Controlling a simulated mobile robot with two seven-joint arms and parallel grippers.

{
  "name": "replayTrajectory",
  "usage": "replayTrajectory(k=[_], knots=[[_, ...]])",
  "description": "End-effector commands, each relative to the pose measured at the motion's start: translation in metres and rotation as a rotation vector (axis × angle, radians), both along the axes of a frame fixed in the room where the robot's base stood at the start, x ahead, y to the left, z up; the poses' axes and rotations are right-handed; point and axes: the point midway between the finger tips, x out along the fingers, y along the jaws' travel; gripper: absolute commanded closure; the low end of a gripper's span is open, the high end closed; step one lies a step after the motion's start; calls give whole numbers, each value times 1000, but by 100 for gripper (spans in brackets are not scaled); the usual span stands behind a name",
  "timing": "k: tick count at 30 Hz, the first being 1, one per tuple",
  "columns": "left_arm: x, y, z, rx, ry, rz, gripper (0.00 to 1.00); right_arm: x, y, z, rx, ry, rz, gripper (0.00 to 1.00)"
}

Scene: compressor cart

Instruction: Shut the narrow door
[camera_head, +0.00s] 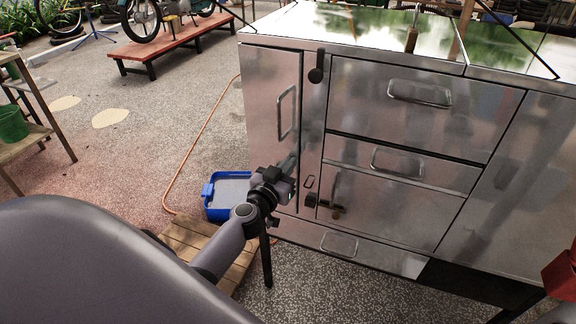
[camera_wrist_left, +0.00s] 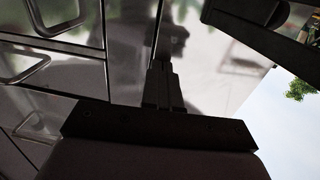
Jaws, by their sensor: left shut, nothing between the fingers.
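The narrow door (camera_head: 268,110) is the tall metal panel at the left end of the cabinet front in the head view, with a long upright handle (camera_head: 286,112). It looks flush or nearly flush with the front; I cannot tell if a small gap is left. My left gripper (camera_head: 288,172) is in front of the door's lower right part. Its fingers are shut and empty. In the left wrist view the shut fingers (camera_wrist_left: 163,85) point at shiny metal panels, close to a dark seam. I cannot tell whether they touch. My right gripper is not in view.
The metal cabinet (camera_head: 420,125) has several drawers right of the door. A dark latch (camera_head: 317,68) sits above. A blue bin (camera_head: 228,192) and a wooden pallet (camera_head: 190,240) are on the floor at left. An orange hose (camera_head: 196,150) runs over open floor.

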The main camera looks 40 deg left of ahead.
Motion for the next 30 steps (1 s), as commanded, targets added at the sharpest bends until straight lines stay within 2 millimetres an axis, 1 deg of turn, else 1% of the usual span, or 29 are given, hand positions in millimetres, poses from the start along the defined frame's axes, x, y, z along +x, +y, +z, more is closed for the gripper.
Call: replayTrajectory(k=[5,12,16,30], knots=[[2,-1,-1,-4,1,24,100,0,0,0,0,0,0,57],[13,-1,-1,-5,4,172,100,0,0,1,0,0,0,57],[16,-1,0,-2,1,223,100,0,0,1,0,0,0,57],[18,1,4,1,-8,238,100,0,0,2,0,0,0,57]])
